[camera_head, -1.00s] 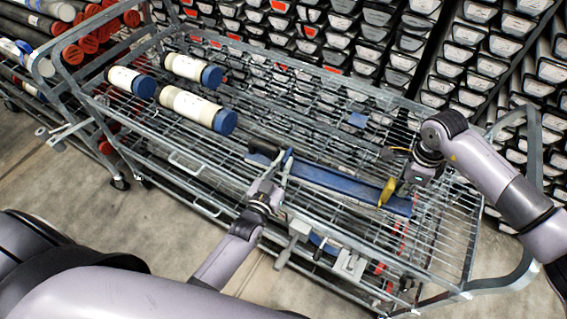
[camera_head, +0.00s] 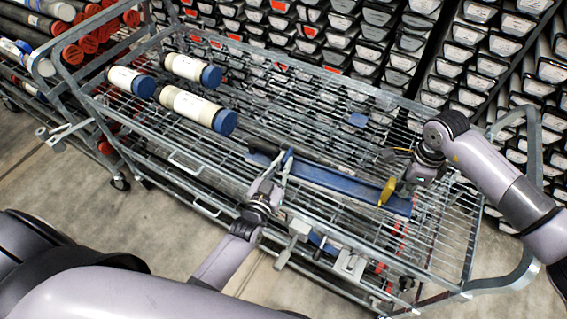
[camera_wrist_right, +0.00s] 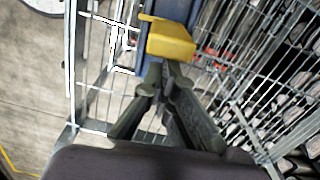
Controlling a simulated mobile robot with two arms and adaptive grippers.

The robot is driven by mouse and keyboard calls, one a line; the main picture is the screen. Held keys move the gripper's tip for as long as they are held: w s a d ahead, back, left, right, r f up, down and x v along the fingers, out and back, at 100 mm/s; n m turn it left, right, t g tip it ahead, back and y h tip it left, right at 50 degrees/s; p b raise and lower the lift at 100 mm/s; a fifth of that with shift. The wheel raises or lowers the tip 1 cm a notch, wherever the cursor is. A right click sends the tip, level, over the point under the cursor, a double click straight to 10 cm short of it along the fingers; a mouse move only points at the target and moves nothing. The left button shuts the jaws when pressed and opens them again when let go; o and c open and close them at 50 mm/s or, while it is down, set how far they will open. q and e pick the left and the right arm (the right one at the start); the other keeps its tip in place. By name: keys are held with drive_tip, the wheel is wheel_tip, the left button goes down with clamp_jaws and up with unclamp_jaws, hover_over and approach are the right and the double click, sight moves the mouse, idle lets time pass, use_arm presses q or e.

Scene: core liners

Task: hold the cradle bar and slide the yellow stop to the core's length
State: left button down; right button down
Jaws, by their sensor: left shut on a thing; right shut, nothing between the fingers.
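The blue cradle bar (camera_head: 335,182) lies slantwise on the wire cart's top rack and shows in the right wrist view (camera_wrist_right: 127,58). The yellow stop (camera_head: 387,191) is near its right end and also shows in the right wrist view (camera_wrist_right: 171,42). My left gripper (camera_head: 285,163) is shut on the bar near its left end. My right gripper (camera_head: 404,187) is shut and empty, just right of the stop. In the right wrist view its fingertips (camera_wrist_right: 163,68) are at the stop's near edge; I cannot tell whether they touch. Several white cores (camera_head: 198,107) with blue caps lie at the rack's left.
The wire cart (camera_head: 300,105) has raised rails and end frames around the rack. Stacked core trays (camera_head: 350,40) stand behind it. Red-capped tubes (camera_head: 75,52) are at the far left. The rack between the cores and bar is mostly clear.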

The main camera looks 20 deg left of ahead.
drive_tip(key=shift+d, duration=0.4)
wheel_tip(320, 180, up, 7)
idle(0.4)
use_arm(q)
drive_tip(key=c, duration=1.6)
unclamp_jaws()
drive_tip(key=shift+s, duration=0.1)
drive_tip(key=s, duration=1.2)
drive_tip(key=shift+a, duration=0.45)
drive_tip(key=shift+w, duration=0.1)
